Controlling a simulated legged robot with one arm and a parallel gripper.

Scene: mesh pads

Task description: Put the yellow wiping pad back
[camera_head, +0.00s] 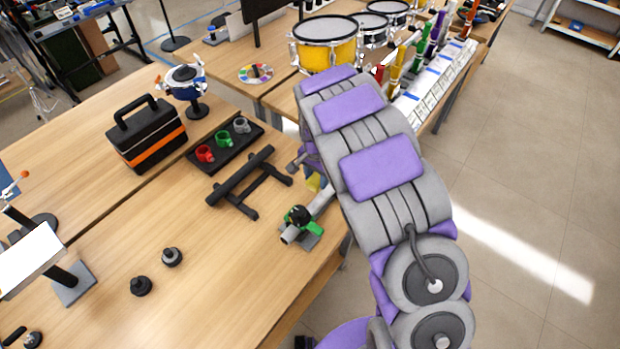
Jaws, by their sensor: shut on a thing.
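My purple and grey arm rises from the lower right and reaches over the right edge of the wooden table (190,290). My gripper (311,168) is mostly hidden behind the arm; only a little of it shows at the arm's left side. It is shut. A small yellow patch (314,183), which looks like the yellow wiping pad, shows just below it, partly covered by the arm. The pad's full shape and its contact with the fingers or anything below are hidden.
A grey pipe piece with a green and black part (300,220) lies below the gripper. A black rack (245,182) and a tray of coloured mugs (223,142) stand to its left, then a black-orange toolbox (147,135). Drums (326,45) stand behind. The table's front middle is mostly clear.

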